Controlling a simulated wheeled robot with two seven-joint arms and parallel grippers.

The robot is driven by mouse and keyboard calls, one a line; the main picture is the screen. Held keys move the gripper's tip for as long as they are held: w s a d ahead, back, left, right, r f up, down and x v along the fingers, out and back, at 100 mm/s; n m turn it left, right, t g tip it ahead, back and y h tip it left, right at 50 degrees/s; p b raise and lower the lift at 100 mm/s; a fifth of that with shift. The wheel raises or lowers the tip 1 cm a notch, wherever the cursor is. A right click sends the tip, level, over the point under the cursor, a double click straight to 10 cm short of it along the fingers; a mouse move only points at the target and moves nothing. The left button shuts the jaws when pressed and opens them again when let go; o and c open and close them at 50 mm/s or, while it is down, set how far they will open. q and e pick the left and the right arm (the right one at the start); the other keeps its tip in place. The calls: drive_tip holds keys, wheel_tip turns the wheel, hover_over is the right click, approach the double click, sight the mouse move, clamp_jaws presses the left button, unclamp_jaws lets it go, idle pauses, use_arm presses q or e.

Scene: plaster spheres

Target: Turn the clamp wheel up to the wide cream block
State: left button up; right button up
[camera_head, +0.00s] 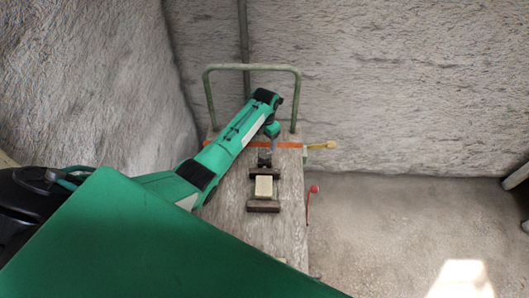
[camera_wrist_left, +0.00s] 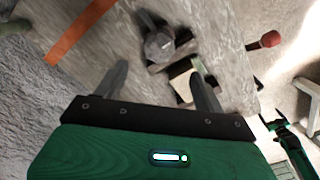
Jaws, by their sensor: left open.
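The cream block (camera_head: 264,186) sits between the dark jaws of a clamp (camera_head: 263,208) on the bench. In the left wrist view the cream block (camera_wrist_left: 184,74) is partly hidden by a finger. The grey clamp wheel (camera_wrist_left: 158,46) is on the clamp's shaft, beyond my fingertips. My left gripper (camera_wrist_left: 158,68) is open and empty, its two fingers spread to either side below the wheel in the picture. In the head view my left gripper (camera_head: 270,131) is small, over the bench's far part near the clamp's far end. I cannot tell whether the far jaw touches the block.
The weathered bench (camera_head: 285,228) has an orange stripe and a green rail (camera_head: 252,67) at its far end. A yellow handle (camera_head: 322,145) and a red-knobbed lever (camera_head: 313,190) stick out on its right side. Rough walls stand left and behind.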

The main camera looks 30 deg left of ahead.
sight(265, 153)
use_arm(q)
wheel_tip(265, 153, down, 8)
drive_tip(key=shift+f+b, duration=0.1)
drive_tip(key=shift+b, duration=0.35)
drive_tip(key=shift+f, duration=0.8)
use_arm(e)
drive_tip(key=shift+w+a+f, duration=0.55)
drive_tip(key=shift+w+a, duration=0.05)
drive_tip(key=shift+w, duration=0.15)
use_arm(q)
drive_tip(key=c, duration=1)
drive_tip(key=shift+o, duration=0.2)
use_arm(e)
drive_tip(key=shift+w+a, duration=0.1)
